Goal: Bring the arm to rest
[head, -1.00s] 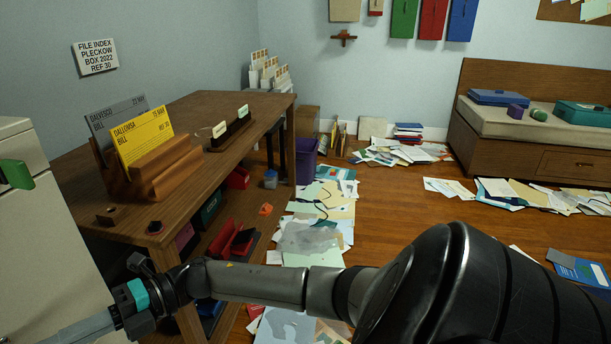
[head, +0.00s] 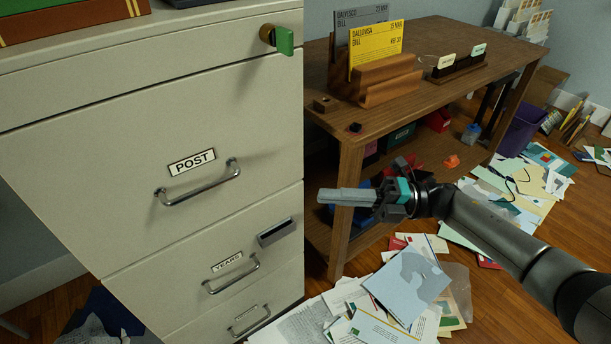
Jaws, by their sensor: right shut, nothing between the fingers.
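My right gripper (head: 345,196) shows in the head view, reaching in from the right with its arm. It is shut and empty, its fingers pointing left. It hangs in the air in front of the wooden desk's near leg, to the right of the filing cabinet. It appears apart from the cabinet. My left gripper is out of view.
The white filing cabinet (head: 110,145) has drawers labelled POST and YEARS, and a green key tag (head: 284,41). The wooden desk (head: 425,100) carries a card holder (head: 375,82). Papers (head: 405,285) litter the floor. A purple bin (head: 520,128) stands beyond.

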